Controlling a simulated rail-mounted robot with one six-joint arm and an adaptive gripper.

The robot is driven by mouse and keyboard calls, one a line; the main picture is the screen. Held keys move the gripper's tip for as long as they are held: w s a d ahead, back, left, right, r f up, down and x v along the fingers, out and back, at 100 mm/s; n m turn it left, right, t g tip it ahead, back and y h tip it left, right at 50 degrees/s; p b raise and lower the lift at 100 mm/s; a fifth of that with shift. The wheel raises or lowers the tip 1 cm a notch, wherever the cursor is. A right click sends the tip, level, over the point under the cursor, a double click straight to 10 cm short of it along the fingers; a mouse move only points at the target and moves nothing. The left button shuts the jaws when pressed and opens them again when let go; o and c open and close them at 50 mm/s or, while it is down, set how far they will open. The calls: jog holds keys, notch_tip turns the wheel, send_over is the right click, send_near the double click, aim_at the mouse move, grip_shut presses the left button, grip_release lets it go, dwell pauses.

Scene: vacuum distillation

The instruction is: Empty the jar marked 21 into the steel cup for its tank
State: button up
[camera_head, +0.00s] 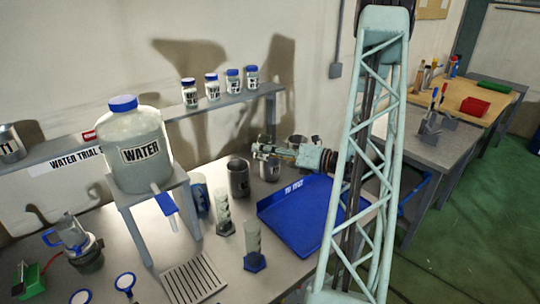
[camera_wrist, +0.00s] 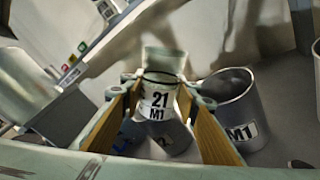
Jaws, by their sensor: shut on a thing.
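In the wrist view the jar (camera_wrist: 158,98), labelled 21 and M1, is held between the two fingers of my gripper (camera_wrist: 160,84). Its contents cannot be made out. A grey steel cup (camera_wrist: 228,88) marked M1 stands close to the right of the jar, apart from it. Another dark cup (camera_wrist: 172,148) shows partly below the jar; its marking is mostly hidden. In the head view my gripper (camera_head: 282,151) is above the bench among the steel cups, with one cup (camera_head: 238,180) to its left and another (camera_head: 269,170) just below it. The held jar is hard to make out there.
A blue tray (camera_head: 275,210) marked TO TEST lies below and right of the gripper. A water tank (camera_head: 140,170) on a stand is at left. Clear cylinders (camera_head: 223,215) stand in front. Several blue-capped jars (camera_head: 212,88) line the shelf behind.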

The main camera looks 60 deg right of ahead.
aim_at(259, 156)
jog(key=shift+f+n+b, duration=0.3)
jog(key=shift+n+b, duration=0.2)
jog(key=shift+b, duration=0.3)
jog(key=shift+s+a+f+n+b, duration=0.1)
jog(key=shift+a+f+n+b, duration=0.5)
jog(key=shift+b, duration=0.7)
jog(key=shift+s+a+f+n+h+b, duration=0.15)
jog(key=shift+f+n+b, duration=0.3)
jog(key=shift+b, duration=0.55)
jog(key=shift+a+f+n+h+b, duration=0.2)
jog(key=shift+f+n+b, duration=0.25)
jog(key=shift+b, duration=0.5)
jog(key=shift+s+a+r+n+t+b, duration=0.1)
jog(key=shift+a+r+n+t+b, duration=0.3)
jog(key=shift+r, duration=0.6)
jog(key=shift+a+r+n, duration=0.1)
jog(key=shift+r+n, duration=0.5)
jog(key=shift+r, duration=0.35)
jog(key=shift+f+b, duration=0.1)
jog(key=shift+b, duration=0.35)
jog(key=shift+s+a+f+n+b, duration=0.1)
jog(key=shift+a+n+b, duration=0.1)
jog(key=shift+n+b, duration=0.35)
jog(key=shift+a+n, duration=0.2)
jog(key=shift+n, duration=0.25)
jog(key=shift+r+p, duration=3)
jog(key=shift+r, duration=1.5)
